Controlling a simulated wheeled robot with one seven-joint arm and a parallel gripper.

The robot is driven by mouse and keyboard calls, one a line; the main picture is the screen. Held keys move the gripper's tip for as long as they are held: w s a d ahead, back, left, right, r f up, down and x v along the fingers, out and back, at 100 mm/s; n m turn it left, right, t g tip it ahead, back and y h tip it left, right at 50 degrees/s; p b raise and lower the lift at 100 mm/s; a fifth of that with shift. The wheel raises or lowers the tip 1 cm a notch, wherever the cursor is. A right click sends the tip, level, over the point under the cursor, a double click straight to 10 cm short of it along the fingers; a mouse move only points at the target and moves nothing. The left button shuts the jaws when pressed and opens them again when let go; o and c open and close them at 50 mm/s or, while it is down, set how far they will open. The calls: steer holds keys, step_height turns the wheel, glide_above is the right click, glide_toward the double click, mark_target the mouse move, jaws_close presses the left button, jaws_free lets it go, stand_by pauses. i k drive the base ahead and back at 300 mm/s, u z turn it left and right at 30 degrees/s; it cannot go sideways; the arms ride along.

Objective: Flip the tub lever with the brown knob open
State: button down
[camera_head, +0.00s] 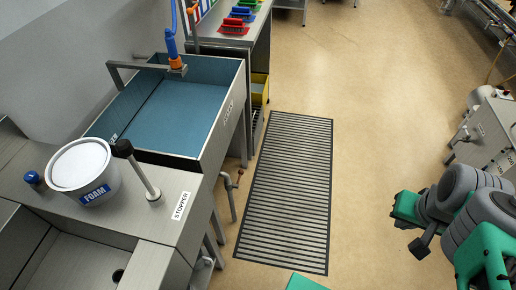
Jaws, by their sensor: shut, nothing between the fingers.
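The blue-lined metal tub (238,98) stands at the upper left. Below its right side, a small lever with a reddish-brown knob (240,172) shows on a grey pipe; it is too small to tell its exact position. A separate lever with a large dark knob (122,148) leans left on the steel counter beside a "STOPPER" label. My gripper (419,246) is at the lower right, shut and empty, over the floor and well apart from both levers.
A white FOAM bucket (84,172) and a blue knob (33,178) are on the counter (150,225). A striped floor mat (287,190) lies between the tub and my arm. A grey machine (485,135) stands at the right. The middle floor is clear.

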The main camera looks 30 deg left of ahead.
mark_target(241, 172)
steer(key=i, duration=0.8)
steer(key=u, duration=2.8)
steer(key=i, duration=0.5)
steer(key=u, duration=0.05)
